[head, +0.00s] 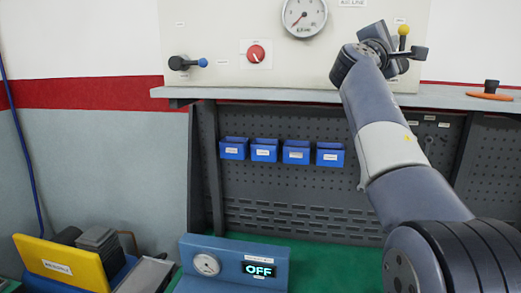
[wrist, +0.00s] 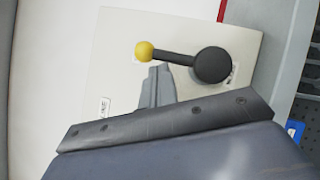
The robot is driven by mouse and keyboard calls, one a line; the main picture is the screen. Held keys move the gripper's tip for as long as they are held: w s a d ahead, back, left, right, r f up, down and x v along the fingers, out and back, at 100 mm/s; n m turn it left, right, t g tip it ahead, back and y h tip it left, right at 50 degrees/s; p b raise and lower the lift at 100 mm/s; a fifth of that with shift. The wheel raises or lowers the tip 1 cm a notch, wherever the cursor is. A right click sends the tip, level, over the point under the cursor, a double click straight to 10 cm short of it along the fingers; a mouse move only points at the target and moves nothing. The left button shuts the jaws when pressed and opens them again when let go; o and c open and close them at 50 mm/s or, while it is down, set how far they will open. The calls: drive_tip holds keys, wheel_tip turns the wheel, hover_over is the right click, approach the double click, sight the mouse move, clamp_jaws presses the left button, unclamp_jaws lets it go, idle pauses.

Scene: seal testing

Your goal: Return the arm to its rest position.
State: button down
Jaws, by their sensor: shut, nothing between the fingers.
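My arm rises from the lower right in the head view, its end in front of the right part of the cream panel (head: 225,20). My gripper (wrist: 159,72) is shut and empty in the wrist view, its tips just below the yellow-ball lever as pictured. In the head view my gripper (head: 396,52) is partly covered by my own wrist parts. The yellow ball (head: 404,29) of the lever points up; the ball (wrist: 145,51) and its black hub (wrist: 212,65) show clearly in the wrist view. I cannot tell whether the gripper touches the lever.
A gauge (head: 304,16), red knob (head: 256,54) and blue-ball lever (head: 202,62) sit on the panel. A shelf edge (head: 290,96) runs below it. Blue bins (head: 296,152) hang on the pegboard.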

drive_tip(key=a+f+b, duration=0.2)
drive_tip(key=a, duration=0.1)
drive_tip(key=shift+w+f, duration=0.15)
drive_tip(key=shift+w, duration=0.15)
